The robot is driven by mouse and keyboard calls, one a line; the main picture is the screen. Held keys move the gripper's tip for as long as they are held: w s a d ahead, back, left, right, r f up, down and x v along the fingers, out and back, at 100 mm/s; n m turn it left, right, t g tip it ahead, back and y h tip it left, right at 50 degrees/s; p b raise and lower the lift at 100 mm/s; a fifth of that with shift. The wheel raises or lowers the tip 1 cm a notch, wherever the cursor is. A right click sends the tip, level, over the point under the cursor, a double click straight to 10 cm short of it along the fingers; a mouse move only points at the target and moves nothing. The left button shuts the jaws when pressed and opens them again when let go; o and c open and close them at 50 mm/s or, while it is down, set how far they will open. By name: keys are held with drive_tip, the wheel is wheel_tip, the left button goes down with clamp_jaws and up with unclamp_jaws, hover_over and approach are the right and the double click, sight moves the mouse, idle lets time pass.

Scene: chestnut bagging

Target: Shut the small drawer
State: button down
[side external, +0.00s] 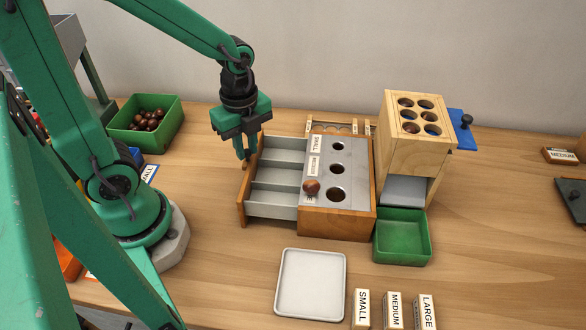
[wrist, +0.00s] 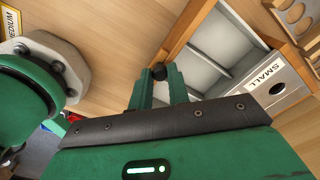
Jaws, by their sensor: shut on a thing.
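The small drawer (side external: 272,178) is pulled out to the left from a wooden sorter box (side external: 345,225) with a metal top. Its grey inside shows several compartments, which look empty. Its wooden front (side external: 241,208) faces left. The inside also shows in the wrist view (wrist: 222,42). My gripper (side external: 245,155) is at the far end of the drawer front, pointing down. In the wrist view, my gripper (wrist: 160,84) has its fingertips at a dark round knob (wrist: 158,72) at the drawer front and is shut on it. The fingers partly hide the knob.
A chestnut (side external: 311,187) lies on the metal top beside the largest hole. A wooden tower (side external: 415,150) and a green tray (side external: 402,240) stand right of the box. A green bin (side external: 172,128) of chestnuts is behind left. A white tray (side external: 311,285) lies in front.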

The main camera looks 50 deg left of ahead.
drive_tip(key=shift+w, duration=0.1)
drive_tip(key=w+d, duration=0.8)
drive_tip(key=shift+d+r, duration=0.1)
drive_tip(key=c, duration=1.3)
unclamp_jaws()
drive_tip(key=shift+c, duration=0.2)
wheel_tip(320, 180, up, 8)
